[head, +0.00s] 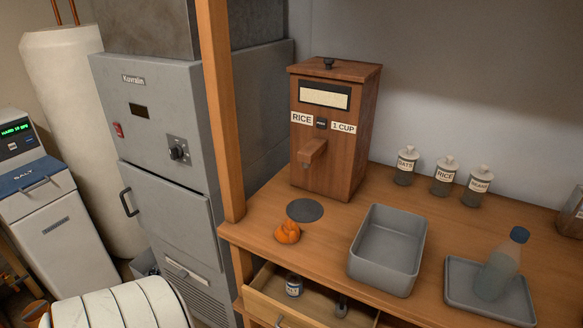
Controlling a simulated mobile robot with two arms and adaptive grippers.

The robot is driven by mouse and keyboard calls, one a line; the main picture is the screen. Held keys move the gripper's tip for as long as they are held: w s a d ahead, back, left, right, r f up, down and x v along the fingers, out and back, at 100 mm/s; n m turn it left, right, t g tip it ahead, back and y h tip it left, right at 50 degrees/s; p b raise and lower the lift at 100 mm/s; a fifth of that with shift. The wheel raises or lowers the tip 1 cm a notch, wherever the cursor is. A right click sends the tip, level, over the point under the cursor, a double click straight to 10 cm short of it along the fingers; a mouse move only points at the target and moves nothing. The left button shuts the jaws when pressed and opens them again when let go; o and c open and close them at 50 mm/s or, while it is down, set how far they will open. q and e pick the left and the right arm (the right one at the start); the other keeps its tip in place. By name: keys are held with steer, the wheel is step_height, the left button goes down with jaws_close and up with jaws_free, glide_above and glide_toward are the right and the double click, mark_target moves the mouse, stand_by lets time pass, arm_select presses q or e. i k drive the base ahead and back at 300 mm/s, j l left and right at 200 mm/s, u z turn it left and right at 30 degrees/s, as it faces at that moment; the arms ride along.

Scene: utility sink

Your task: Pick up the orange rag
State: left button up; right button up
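The orange rag (287,233) lies crumpled in a small heap on the wooden counter (330,232), near its front left edge. It sits just in front of a flat dark grey disc (305,210) on the counter. Nothing covers the rag in the head view. Neither my left nor my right gripper shows in this view.
A wooden rice dispenser (335,150) stands behind the rag, and a wooden post (219,120) rises to its left. A grey basin (362,272) is to the right, then a grey tray (518,308) with a bottle (496,275). An open drawer (262,303) juts out below.

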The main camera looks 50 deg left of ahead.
mark_target(288, 232)
steer(key=i+j+u, duration=0.1)
steer(key=u, duration=0.3)
steer(key=i+u, duration=0.2)
steer(key=u, duration=1.05)
steer(key=z, duration=2.7)
steer(key=u, duration=2.7)
